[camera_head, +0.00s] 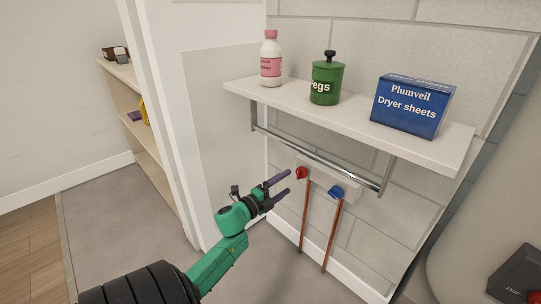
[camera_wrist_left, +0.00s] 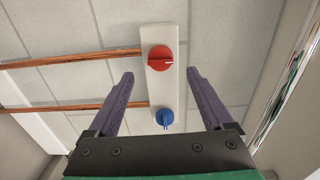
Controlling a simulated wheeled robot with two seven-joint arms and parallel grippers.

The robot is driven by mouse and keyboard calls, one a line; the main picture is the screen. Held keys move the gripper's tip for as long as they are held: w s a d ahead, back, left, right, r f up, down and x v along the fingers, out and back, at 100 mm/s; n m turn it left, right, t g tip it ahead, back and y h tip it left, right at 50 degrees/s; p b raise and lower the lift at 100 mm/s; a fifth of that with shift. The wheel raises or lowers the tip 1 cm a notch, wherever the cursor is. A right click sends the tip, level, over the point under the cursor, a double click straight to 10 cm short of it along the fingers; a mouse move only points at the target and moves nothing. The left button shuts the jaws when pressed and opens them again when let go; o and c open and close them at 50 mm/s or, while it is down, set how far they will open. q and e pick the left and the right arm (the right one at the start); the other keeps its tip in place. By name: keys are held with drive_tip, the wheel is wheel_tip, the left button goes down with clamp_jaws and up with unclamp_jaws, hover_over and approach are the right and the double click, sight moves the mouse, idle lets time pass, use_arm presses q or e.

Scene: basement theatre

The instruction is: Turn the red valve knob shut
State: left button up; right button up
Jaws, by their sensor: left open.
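The red valve knob (camera_head: 302,173) sits on a pale plate on the tiled wall, under the shelf and its rail. My right gripper does not show.
The wall shelf (camera_head: 345,117) above holds a pink-labelled bottle (camera_head: 270,59), a green pegs tin (camera_head: 326,82) and a blue dryer sheets box (camera_head: 411,105). A metal rail (camera_head: 318,158) hangs beneath. Copper pipes (camera_head: 331,236) run down from the knobs. A white door frame (camera_head: 170,120) stands left.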

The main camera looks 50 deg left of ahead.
use_arm(q)
drive_tip(key=s+p, duration=0.1)
drive_tip(key=s, duration=0.6)
drive_tip(key=shift+s, duration=0.25)
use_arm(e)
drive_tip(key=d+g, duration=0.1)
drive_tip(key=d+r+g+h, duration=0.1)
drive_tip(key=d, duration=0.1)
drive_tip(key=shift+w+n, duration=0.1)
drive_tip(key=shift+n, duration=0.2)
use_arm(q)
drive_tip(key=shift+d, duration=0.15)
